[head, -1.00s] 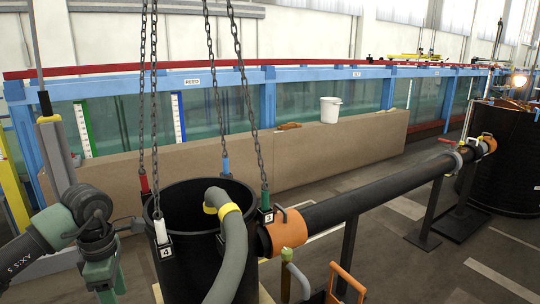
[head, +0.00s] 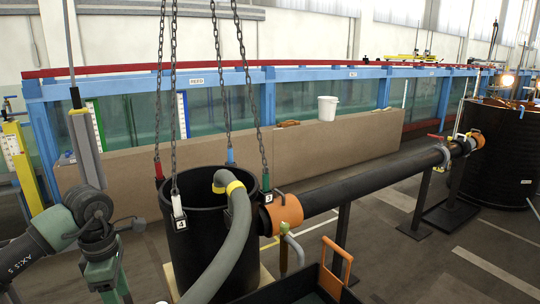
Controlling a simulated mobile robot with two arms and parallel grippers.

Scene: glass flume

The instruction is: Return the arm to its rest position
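My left arm (head: 95,235) enters from the left edge, with dark grey and green joints. Its forearm carries an axis label and its green link runs down past the bottom edge. I cannot make out its gripper fingers in the head view. My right arm and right gripper do not show. I see nothing held. The arm's joints stand left of an open black tank (head: 188,245), with a visible gap to its wall.
Chains hang to the tank's rim, and a grey hose (head: 232,245) bends over it. A black pipe (head: 370,180) with orange collars runs right to a large black tank (head: 495,155). The glass flume (head: 300,100) and a brown panel (head: 330,150) stand behind. An orange-handled black bin (head: 300,285) is in front.

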